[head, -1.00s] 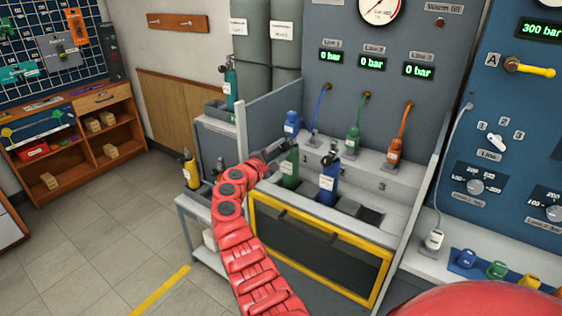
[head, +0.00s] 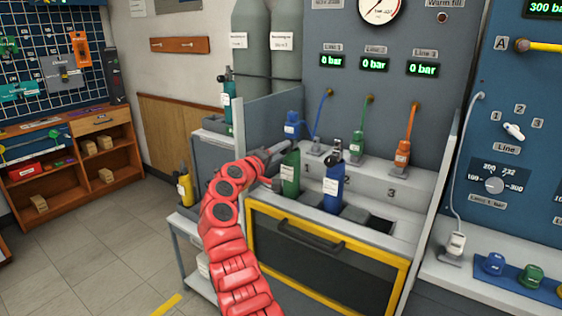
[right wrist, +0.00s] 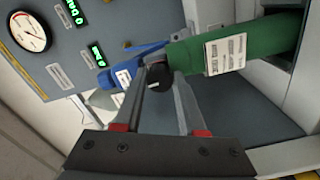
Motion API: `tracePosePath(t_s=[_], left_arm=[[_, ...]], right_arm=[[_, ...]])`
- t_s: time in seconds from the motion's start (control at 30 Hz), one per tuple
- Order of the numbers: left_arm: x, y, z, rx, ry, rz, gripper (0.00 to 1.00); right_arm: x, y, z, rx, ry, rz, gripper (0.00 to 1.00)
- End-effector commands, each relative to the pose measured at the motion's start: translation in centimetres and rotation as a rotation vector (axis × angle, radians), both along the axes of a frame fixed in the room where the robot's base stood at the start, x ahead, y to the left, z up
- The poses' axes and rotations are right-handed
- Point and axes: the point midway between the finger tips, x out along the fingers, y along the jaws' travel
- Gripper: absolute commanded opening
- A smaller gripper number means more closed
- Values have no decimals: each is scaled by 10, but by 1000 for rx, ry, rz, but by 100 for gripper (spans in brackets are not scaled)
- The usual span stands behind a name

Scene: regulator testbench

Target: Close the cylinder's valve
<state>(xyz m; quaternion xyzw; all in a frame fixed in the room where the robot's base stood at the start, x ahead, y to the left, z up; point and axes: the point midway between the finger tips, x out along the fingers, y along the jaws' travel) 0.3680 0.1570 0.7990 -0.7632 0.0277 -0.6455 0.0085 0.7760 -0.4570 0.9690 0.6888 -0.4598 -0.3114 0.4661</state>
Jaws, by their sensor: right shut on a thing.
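The green cylinder (head: 290,174) stands upright in the left part of the bench's front row, with a white label on it. In the right wrist view it lies sideways (right wrist: 240,48), with its black valve knob (right wrist: 158,77) at the top end. My right gripper (head: 281,148) reaches in from the left at the cylinder's top. In the wrist view its fingertips (right wrist: 164,76) are shut on the black knob. The fingers hide much of the valve in the head view. My left gripper is in no view.
A blue cylinder (head: 334,187) stands just right of the green one. A blue hose connector (head: 292,126) sits close behind the green cylinder. Green (head: 356,148) and orange (head: 402,153) connectors stand further right. The grey side panel (head: 262,125) is close on the left.

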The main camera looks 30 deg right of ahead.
Motion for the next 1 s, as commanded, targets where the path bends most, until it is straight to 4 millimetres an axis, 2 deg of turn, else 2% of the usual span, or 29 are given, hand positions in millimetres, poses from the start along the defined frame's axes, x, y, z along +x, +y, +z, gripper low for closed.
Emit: tracePosePath(t_s=[0.03, 0.2, 0.73, 0.77, 0.9, 1.0], left_arm=[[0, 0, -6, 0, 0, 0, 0], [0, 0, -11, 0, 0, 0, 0], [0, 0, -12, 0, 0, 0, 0], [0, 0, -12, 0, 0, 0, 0], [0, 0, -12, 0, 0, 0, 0], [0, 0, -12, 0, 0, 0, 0]], right_arm=[[0, 0, -4, 7, -15, 0, 0], [0, 0, -2, 25, -58, 0, 0], [0, 0, -1, 33, -77, 0, 0], [0, 0, -1, 33, -77, 0, 45], [0, 0, -1, 33, -77, 0, 70], [0, 0, -1, 33, -77, 0, 70]])
